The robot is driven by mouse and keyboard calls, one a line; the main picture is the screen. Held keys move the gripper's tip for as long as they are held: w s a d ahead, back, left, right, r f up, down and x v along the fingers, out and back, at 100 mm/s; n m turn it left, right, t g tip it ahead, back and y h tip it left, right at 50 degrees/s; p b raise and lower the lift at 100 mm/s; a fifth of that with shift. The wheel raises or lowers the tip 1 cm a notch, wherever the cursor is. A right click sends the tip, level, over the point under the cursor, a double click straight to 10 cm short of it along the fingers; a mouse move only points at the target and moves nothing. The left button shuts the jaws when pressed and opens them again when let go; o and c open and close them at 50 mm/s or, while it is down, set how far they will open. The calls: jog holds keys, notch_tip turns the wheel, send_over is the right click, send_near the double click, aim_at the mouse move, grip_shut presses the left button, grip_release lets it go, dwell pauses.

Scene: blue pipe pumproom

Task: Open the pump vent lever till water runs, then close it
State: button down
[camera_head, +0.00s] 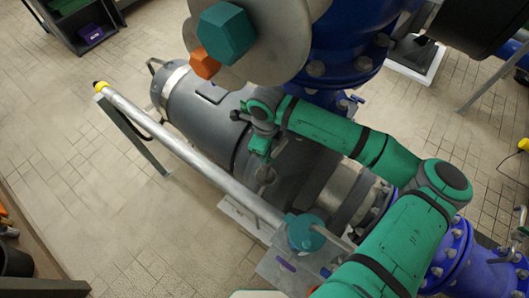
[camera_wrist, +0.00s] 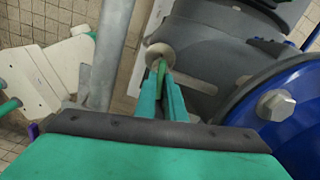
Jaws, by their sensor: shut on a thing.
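The grey pump (camera_head: 205,105) lies in the middle of the head view. My gripper (camera_head: 262,158) reaches down onto the pump's near side. In the wrist view my gripper (camera_wrist: 162,92) has its teal fingers closed on a narrow green piece, the vent lever (camera_wrist: 161,70). The lever stands in front of a pale round fitting (camera_wrist: 160,54), which also shows just below my fingers in the head view (camera_head: 265,174). The fingers hide most of the lever, and I cannot tell its exact angle. I see no running water in either view.
A long grey pipe rail (camera_head: 175,145) with a yellow cap runs along the pump's near side, close to my gripper. A large blue pipe (camera_head: 345,45) rises behind. A teal cylinder (camera_head: 305,232) stands at the rail's lower end. Tiled floor (camera_head: 90,200) is clear at left.

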jog(key=n, duration=0.5)
jog(key=shift+w+d+r, duration=0.1)
jog(key=shift+w, duration=0.15)
jog(key=shift+n, duration=0.3)
jog(key=c, duration=1.8)
grip_release()
jog(key=shift+c, duration=0.2)
jog(key=shift+s, duration=0.1)
notch_tip(320, 180, up, 6)
jog(key=shift+r, duration=0.75)
